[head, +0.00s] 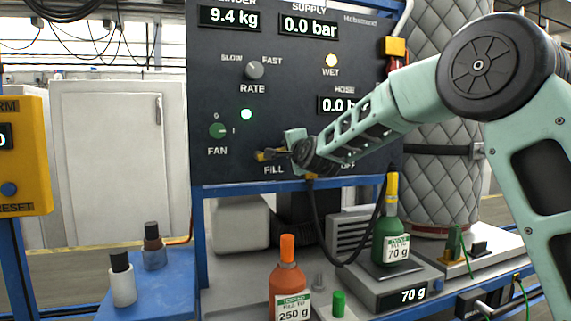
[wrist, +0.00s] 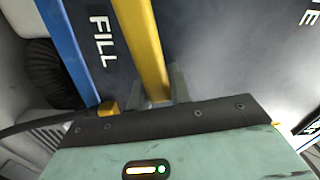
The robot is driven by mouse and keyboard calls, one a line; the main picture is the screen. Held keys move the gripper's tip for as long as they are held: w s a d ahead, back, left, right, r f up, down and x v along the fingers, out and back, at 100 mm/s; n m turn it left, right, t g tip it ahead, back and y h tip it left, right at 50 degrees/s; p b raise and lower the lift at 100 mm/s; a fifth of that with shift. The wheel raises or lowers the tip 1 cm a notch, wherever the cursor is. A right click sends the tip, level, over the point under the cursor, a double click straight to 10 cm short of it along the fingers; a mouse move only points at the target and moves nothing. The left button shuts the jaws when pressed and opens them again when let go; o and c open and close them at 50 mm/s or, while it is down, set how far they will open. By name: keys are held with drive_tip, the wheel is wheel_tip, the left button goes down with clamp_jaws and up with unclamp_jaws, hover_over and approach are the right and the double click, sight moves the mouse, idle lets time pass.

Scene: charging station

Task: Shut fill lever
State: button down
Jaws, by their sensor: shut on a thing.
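The yellow fill lever (head: 266,155) is on the dark panel, just above the FILL label. In the wrist view the lever (wrist: 143,45) is a long yellow bar running from the top edge down between my fingers. My gripper (head: 294,145) is at the lever, and in the wrist view my gripper (wrist: 158,88) is shut on it, one finger on each side.
The panel (head: 225,105) shows 9.4 kg and supply 0.0 bar; green and amber WET lamps are lit. A black hose (head: 318,225) hangs below. A green bottle (head: 391,240) stands on a scale (head: 372,288) reading 70 g. An orange bottle (head: 288,290) stands in front.

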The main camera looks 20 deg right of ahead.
drive_tip(key=shift+d+f+m+b, duration=0.1)
drive_tip(key=shift+f+m+b, duration=1.1)
drive_tip(key=shift+b, duration=0.8)
drive_tip(key=shift+r, duration=0.1)
drive_tip(key=c, duration=1.3)
unclamp_jaws()
drive_tip(key=s+b, duration=0.3)
drive_tip(key=s, duration=1.4)
drive_tip(key=shift+s, duration=0.2)
